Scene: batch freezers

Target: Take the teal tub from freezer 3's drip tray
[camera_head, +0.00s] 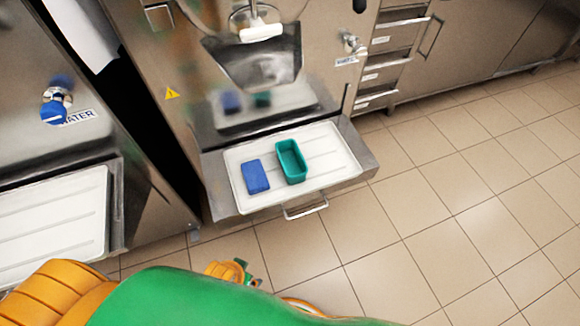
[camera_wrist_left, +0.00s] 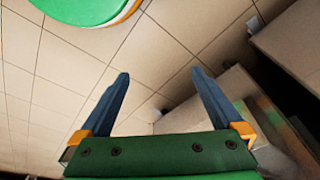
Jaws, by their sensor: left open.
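The teal tub (camera_head: 291,161) is an open-topped rectangular container. It stands upright in the white drip tray (camera_head: 335,138) of the middle freezer, right of a blue block-like item. My left gripper (camera_wrist_left: 158,73) is open and empty in the left wrist view, with its two dark blue fingers apart over the tiled floor. The tub does not show in that view. In the head view my green and orange arm crosses the bottom, below and in front of the tray, and hides much of the gripper. My right gripper does not show.
The blue item (camera_head: 256,176) lies close to the tub's left side. A metal handle (camera_head: 306,207) sticks out from the tray's front. The spout (camera_head: 261,32) hangs above and behind the tray. Another white tray (camera_head: 53,222) is at the left. Tiled floor (camera_head: 440,215) is clear at right.

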